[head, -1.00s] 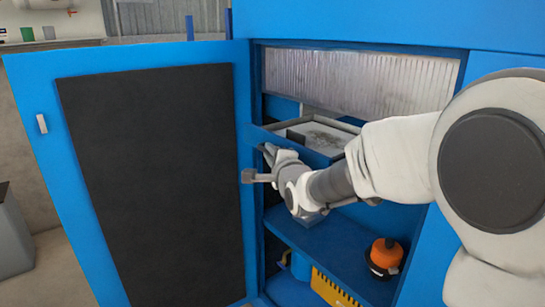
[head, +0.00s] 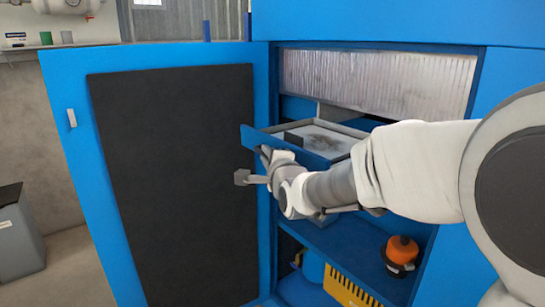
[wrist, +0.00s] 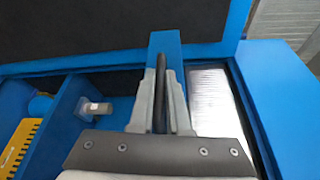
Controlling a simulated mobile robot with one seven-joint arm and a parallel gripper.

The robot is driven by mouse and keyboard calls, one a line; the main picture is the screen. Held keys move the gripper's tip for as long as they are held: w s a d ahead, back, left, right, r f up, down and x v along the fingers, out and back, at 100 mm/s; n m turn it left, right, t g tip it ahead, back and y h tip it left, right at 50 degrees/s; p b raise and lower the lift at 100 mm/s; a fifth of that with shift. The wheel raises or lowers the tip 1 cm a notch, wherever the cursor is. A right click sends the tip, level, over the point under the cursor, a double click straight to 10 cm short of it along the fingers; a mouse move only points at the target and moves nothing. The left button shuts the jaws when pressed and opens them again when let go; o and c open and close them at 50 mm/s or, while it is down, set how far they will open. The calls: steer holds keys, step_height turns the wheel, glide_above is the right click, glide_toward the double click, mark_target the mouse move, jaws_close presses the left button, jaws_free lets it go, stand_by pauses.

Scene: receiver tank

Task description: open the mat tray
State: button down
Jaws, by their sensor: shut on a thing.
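The mat tray (head: 253,136) is a shallow drawer with a blue front and grey rim, in the upper part of the blue cabinet. It stands partly out past the cabinet opening. A pale mat with a dark dusty patch (head: 325,139) lies in it. My gripper (head: 268,157) is at the tray's front. In the wrist view my gripper (wrist: 162,75) has its two fingers closed on a dark bar, the tray handle (wrist: 160,88), against the blue front panel (wrist: 165,42). My arm hides part of the tray's right side.
The cabinet door (head: 170,180) with its black panel stands wide open on the left. A pleated filter (head: 375,82) is above the tray. A grey bin (head: 18,235) stands far left.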

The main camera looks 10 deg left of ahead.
stand_by(0.3)
steer(key=c, duration=0.9)
jaws_free()
steer(key=shift+p+v, duration=0.65)
steer(key=shift+v, duration=8.05)
steer(key=shift+d, duration=0.1)
